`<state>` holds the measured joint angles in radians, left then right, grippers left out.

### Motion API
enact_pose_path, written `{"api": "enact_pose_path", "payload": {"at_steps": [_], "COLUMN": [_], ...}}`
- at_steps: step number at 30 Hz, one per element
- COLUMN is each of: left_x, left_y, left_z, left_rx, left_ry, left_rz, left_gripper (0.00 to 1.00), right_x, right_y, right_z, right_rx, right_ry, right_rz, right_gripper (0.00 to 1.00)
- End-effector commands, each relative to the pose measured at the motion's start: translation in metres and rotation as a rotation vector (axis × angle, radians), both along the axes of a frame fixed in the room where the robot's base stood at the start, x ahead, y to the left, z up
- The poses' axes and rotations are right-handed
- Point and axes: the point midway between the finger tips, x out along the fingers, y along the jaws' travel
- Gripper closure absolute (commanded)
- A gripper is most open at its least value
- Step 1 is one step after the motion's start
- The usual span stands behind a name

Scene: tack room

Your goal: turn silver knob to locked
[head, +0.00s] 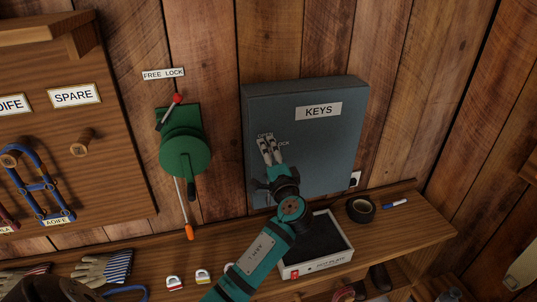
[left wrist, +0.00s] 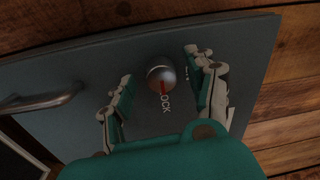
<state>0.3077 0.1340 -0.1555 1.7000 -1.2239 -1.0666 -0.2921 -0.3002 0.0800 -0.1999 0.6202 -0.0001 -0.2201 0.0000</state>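The silver knob (left wrist: 161,72) is on the face of the blue-grey KEYS cabinet (head: 335,145). It shows in the left wrist view; in the head view my gripper hides it. A red mark on the knob points down in the wrist view, toward the printed word LOCK (left wrist: 165,103). A second label is mostly hidden behind a finger. My left gripper (head: 270,147) is at the cabinet face. In the wrist view its fingers (left wrist: 158,70) are open, one on each side of the knob, with gaps visible. My right gripper is not in view.
A bar handle (left wrist: 45,102) sticks out of the cabinet beside the knob. Below are a shelf with an open tray (head: 317,265), black tape (head: 360,210) and a marker (head: 396,204). A green crank device (head: 185,155) is on the wall to the left.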

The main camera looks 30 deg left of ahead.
Motion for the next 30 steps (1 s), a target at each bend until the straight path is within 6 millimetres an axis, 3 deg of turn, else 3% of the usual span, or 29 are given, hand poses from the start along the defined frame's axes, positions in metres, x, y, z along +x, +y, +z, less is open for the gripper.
{"api": "enact_pose_path", "payload": {"at_steps": [8,24,30], "left_x": [-0.003,-0.066,-0.077], "left_y": [-0.003,-0.078,-0.090], "left_z": [-0.001,-0.008,-0.008], "left_rx": [-0.001,-0.002,-0.001], "left_ry": [0.000,0.002,0.001], "left_rz": [0.000,-0.001,-0.001], "left_gripper": [0.44,0.44,0.44], "right_x": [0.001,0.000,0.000], "right_y": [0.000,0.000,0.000], "right_z": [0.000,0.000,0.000], "right_rx": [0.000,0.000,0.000], "right_ry": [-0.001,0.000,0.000], "right_rz": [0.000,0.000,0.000], "right_gripper": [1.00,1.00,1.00]}}
